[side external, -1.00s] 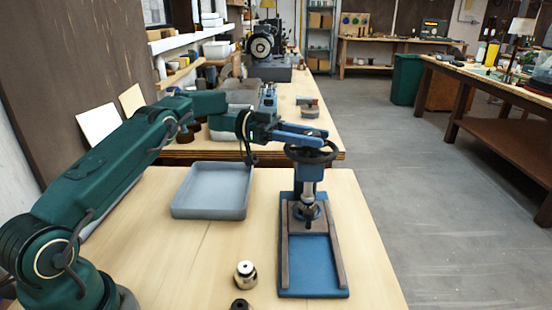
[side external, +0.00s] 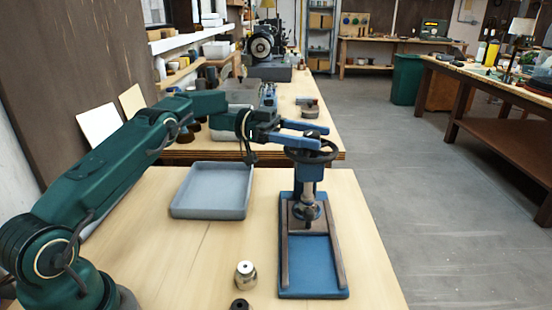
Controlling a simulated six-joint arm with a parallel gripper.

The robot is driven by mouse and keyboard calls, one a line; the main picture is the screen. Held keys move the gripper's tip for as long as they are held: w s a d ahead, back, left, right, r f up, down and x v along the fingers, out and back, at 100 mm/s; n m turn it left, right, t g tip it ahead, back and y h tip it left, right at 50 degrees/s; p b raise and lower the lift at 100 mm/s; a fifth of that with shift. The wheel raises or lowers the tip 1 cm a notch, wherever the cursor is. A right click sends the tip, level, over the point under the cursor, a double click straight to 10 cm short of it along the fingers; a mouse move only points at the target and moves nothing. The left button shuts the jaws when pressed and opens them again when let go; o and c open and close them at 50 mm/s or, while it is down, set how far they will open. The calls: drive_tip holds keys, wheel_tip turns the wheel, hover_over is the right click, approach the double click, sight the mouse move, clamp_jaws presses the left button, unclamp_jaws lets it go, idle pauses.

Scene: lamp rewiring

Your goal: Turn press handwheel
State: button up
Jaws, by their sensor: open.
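The blue press (side external: 314,266) stands on the near bench, with its black handwheel (side external: 326,158) on top. The wheel lies roughly flat, and its far rim is partly hidden by my gripper. A metal ram hangs below the wheel over the press bed. My gripper (side external: 323,135) reaches in from the left at wheel height. Its two blue fingers are spread apart, with a clear gap between them. The lower finger overlaps the wheel's far rim in the picture; I cannot tell whether it touches.
A grey tray (side external: 181,211) sits left of the press. A small metal cylinder (side external: 245,274) and a darker part (side external: 240,304) stand on the bench front. Bare wood lies between tray and press. A second bench (side external: 300,101) with tools stands behind.

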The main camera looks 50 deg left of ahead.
sight(304, 134)
drive_tip(key=v, duration=0.4)
drive_tip(key=shift+s+a, duration=0.15)
drive_tip(key=shift+a, duration=0.25)
